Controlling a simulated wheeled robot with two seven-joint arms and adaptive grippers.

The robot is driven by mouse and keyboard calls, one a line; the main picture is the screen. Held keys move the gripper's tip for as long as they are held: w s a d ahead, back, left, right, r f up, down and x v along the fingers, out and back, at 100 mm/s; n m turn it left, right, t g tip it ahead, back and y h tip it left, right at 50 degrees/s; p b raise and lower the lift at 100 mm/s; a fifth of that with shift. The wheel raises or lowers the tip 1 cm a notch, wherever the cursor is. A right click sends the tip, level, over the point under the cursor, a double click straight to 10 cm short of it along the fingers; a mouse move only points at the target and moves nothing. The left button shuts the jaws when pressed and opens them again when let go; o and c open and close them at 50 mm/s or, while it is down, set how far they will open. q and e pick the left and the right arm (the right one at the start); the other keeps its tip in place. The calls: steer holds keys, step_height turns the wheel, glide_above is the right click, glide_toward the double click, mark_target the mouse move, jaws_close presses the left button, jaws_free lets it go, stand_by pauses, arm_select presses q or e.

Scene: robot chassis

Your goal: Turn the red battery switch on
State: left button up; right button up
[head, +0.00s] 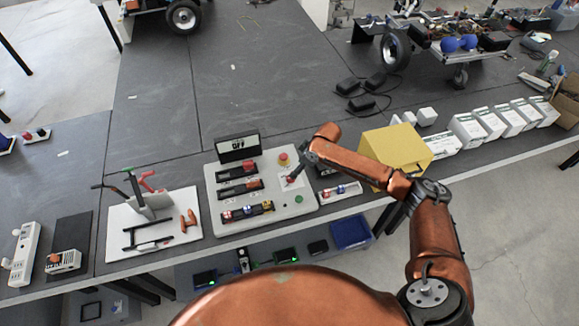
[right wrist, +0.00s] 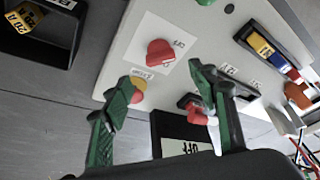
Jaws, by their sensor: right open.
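The red battery switch (right wrist: 160,52) is a red knob on a white square marked OFF, on the light switch panel (head: 220,190). The black display (head: 238,147) at the panel's back edge reads OFF. My left gripper is out of view.
A red stop button on yellow (head: 283,158) is close behind the switch. Red plugs (head: 250,168) and a row of coloured blocks (head: 247,211) are to the left. A yellow box (head: 395,148) stands to the right. The grey table behind the panel is mostly clear.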

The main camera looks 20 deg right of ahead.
steer(key=x, duration=0.6)
steer(key=shift+w+a+f, duration=0.15)
steer(key=shift+a+f, duration=0.1)
steer(key=shift+a, duration=0.05)
steer(key=shift+f, duration=0.35)
steer(key=shift+c, duration=0.2)
steer(key=c, duration=0.6)
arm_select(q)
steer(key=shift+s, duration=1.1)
arm_select(e)
steer(key=c, duration=0.5)
